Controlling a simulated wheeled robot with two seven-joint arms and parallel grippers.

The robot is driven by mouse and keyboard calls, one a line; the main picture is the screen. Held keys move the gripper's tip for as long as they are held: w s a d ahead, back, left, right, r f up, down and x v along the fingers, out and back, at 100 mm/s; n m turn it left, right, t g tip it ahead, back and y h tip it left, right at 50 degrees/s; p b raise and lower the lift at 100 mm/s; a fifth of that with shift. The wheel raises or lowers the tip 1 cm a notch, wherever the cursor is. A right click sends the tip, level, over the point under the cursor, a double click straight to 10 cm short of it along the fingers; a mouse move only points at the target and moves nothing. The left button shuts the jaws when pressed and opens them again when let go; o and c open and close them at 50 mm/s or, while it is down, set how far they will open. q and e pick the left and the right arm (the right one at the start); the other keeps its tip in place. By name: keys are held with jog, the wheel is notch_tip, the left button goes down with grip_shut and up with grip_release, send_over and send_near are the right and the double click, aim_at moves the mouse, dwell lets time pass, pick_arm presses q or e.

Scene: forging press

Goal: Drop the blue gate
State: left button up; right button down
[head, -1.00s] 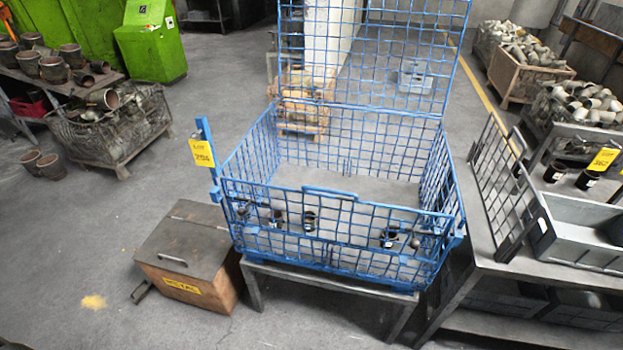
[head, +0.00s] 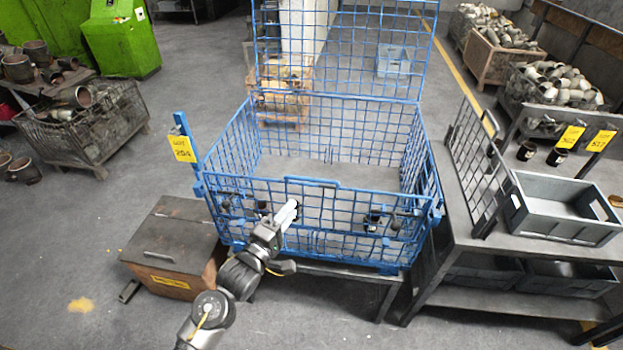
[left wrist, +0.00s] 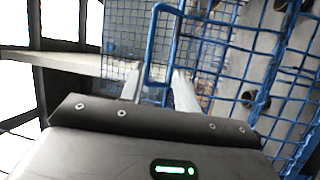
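The blue gate (head: 330,210) is the front mesh panel of the blue wire cage (head: 418,180). It stands upright, with a raised handle bar (head: 312,182) in the middle of its top edge. My left gripper (head: 291,206) is in front of the gate, a little below and left of the handle. In the left wrist view, the fingers of my left gripper (left wrist: 158,88) are apart, with a blue loop of bar (left wrist: 150,45) showing beyond and between them. I cannot tell whether they touch it. Dark latch fittings (head: 373,222) sit on the gate's front. My right gripper is not in view.
A brown lidded box (head: 170,240) stands left of the cage, near a blue post with a yellow tag (head: 182,148). On the right, a metal table (head: 475,225) bears a grey bin (head: 565,205) and a leaning dark mesh panel (head: 470,160). The cage floor looks clear.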

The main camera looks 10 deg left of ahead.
aim_at(311, 179)
pick_arm(q)
jog(key=p+x, duration=0.1)
jog(key=x, duration=0.2)
jog(key=r+p+x, duration=0.1)
jog(key=x, duration=0.3)
jog(key=r+p+x, duration=0.1)
jog(key=x, duration=0.3)
jog(key=shift+s, duration=0.15)
jog(key=shift+d+f, duration=0.1)
jog(key=shift+c, duration=0.4)
grip_shut()
